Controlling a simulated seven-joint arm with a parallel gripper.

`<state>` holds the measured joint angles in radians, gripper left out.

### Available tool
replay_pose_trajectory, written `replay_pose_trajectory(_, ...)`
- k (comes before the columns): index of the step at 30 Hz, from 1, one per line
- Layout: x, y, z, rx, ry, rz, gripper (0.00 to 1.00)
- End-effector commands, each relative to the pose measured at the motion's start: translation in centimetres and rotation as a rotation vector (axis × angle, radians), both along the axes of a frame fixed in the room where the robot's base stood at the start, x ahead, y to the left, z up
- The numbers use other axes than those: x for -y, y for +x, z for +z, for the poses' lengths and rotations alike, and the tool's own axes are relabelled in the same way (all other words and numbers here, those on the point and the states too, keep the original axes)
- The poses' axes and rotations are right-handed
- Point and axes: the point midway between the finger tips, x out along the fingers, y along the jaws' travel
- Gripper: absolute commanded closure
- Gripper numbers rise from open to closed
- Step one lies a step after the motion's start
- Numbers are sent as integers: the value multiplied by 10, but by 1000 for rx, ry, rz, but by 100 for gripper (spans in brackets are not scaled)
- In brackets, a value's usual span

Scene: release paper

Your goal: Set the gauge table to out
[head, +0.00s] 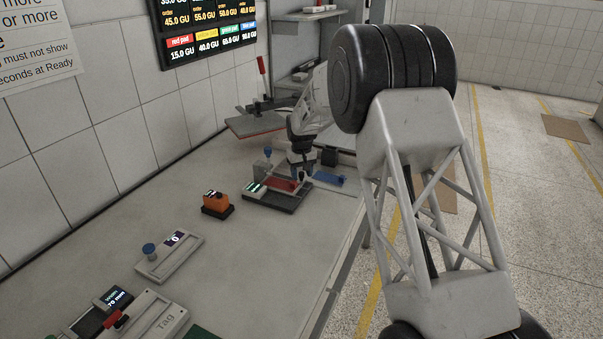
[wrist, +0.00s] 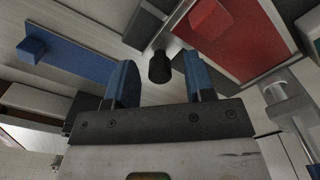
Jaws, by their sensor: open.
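The gauge (head: 277,201) is a dark base on the bench with a small lit display and a blue-knobbed post on its left side. A red pad (head: 281,185) lies on it and shows large in the wrist view (wrist: 245,45). A short black knob (wrist: 160,69) stands on a grey slide between the red pad and a blue pad (wrist: 75,63). My gripper (wrist: 160,88) is open and empty, with its blue-tipped fingers apart on either side of the knob in the picture. Contact cannot be told. In the head view my gripper (head: 301,168) is over the gauge's right end, partly hiding it.
The blue pad (head: 329,179) lies just right of the gauge. An orange box (head: 217,205), a blue-knobbed device (head: 170,257) and a tag device (head: 140,320) stand nearer on the bench. A red-handled press (head: 262,120) is behind. The bench between the devices is clear.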

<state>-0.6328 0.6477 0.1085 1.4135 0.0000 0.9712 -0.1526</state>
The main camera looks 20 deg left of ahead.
Motion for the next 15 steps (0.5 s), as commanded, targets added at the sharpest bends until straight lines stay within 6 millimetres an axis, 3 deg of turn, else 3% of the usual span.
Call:
replay_pose_trajectory(6,0,0,0,0,0,0,54)
replay_pose_trajectory(15,0,0,0,-1,-1,0,100)
